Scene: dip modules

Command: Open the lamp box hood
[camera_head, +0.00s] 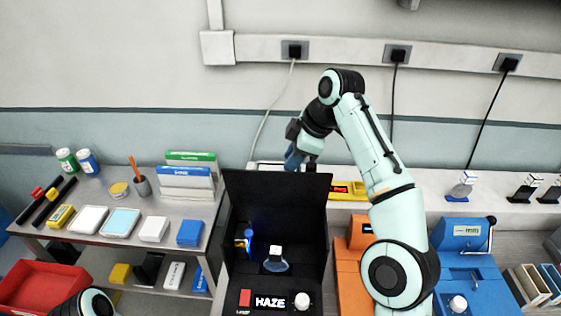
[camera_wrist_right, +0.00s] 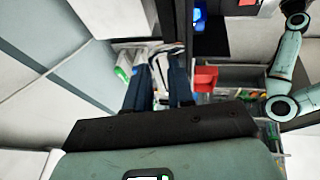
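The black lamp box (camera_head: 316,268) stands at the centre of the head view, with a red button, a HAZE label and a white knob on its front. A broad black panel, which looks like its hood (camera_head: 280,190), stands raised at the back. The inside is exposed, with a small white-topped item (camera_head: 275,254) and a blue glow. My right gripper (camera_head: 293,158) is behind and above the panel's top edge, partly hidden by it. In the wrist view its two dark blue fingers (camera_wrist_right: 157,88) are apart with nothing seen between them. My left gripper is out of sight.
A shelf unit on the left holds blue and green boxes (camera_head: 185,178), cans (camera_head: 77,161) and trays. A red bin (camera_head: 42,287) is at lower left. Orange (camera_head: 348,272) and blue (camera_head: 462,236) machines stand right of the box. The wall is close behind.

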